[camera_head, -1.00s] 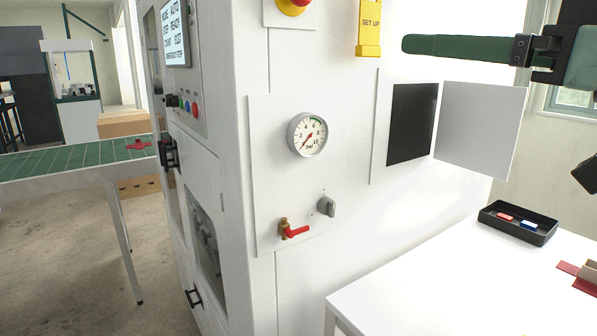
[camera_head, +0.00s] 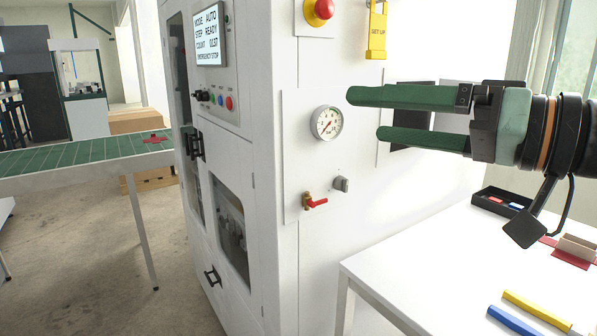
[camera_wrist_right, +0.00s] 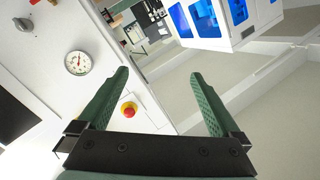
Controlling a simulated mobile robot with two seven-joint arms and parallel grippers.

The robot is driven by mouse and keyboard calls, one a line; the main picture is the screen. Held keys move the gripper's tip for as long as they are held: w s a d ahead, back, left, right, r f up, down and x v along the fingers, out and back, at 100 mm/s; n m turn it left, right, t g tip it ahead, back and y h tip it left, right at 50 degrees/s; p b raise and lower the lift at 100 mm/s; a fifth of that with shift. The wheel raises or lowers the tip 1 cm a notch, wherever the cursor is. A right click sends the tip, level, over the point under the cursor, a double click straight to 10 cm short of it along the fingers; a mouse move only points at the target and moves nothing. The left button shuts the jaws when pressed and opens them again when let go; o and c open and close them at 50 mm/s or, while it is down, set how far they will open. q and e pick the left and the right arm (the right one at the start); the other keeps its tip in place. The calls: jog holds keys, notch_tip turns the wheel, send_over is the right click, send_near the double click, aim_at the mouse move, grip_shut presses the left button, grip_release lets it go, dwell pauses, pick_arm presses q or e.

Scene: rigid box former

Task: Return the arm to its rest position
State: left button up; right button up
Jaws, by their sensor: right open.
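My right gripper (camera_head: 362,115) reaches in from the right in the head view, at about the height of the pressure gauge. Its two green fingers are apart with nothing between them. In the right wrist view the gripper (camera_wrist_right: 160,85) also shows open and empty, with floor and wall beyond the fingers. The gripper appears clear of the white machine (camera_head: 290,75) behind it. My left gripper is not in view.
The machine carries a gauge (camera_head: 326,122), a red-handled valve (camera_head: 315,202), a grey knob (camera_head: 341,184) and an emergency stop (camera_head: 318,10). A white table (camera_head: 420,270) holds a black tray (camera_head: 484,199) and blue and yellow bars. A green conveyor (camera_head: 70,158) stands left.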

jog(key=a+f+m+g+y+p, duration=0.1)
jog(key=a+f+m+g+y, duration=0.35)
jog(key=m, duration=0.25)
jog(key=w+d+f+n+t+h+p, duration=0.1)
jog(key=w+d+f+n+t+h, duration=0.2)
jog(key=f+n, duration=0.55)
jog(key=w+d+f+n+t+h+p, duration=0.1)
jog(key=d+f+n+t+h, duration=0.2)
jog(key=f+n+t, duration=0.55)
jog(key=w+d+f+n+t+h+p, duration=0.1)
jog(key=w+d+f+n+t+h, duration=0.15)
jog(key=f+n, duration=0.65)
jog(key=s+d+f+m+g+h, duration=0.25)
jog(key=f+m, duration=0.25)
jog(key=f, duration=0.3)
jog(key=s+d+f+m+g+h, duration=0.1)
jog(key=s+f+m+g+h, duration=0.15)
jog(key=f+m, duration=0.45)
jog(key=s+f+m+g+h+p, duration=0.1)
jog(key=s+f+m+g, duration=0.5)
jog(key=s+f, duration=1)
jog(key=m+h, duration=0.1)
jog(key=m, duration=0.1)
jog(key=shift+s+a+m+p, duration=0.2)
jog(key=shift+s+m+p, duration=0.1)
jog(key=shift+s, duration=0.05)
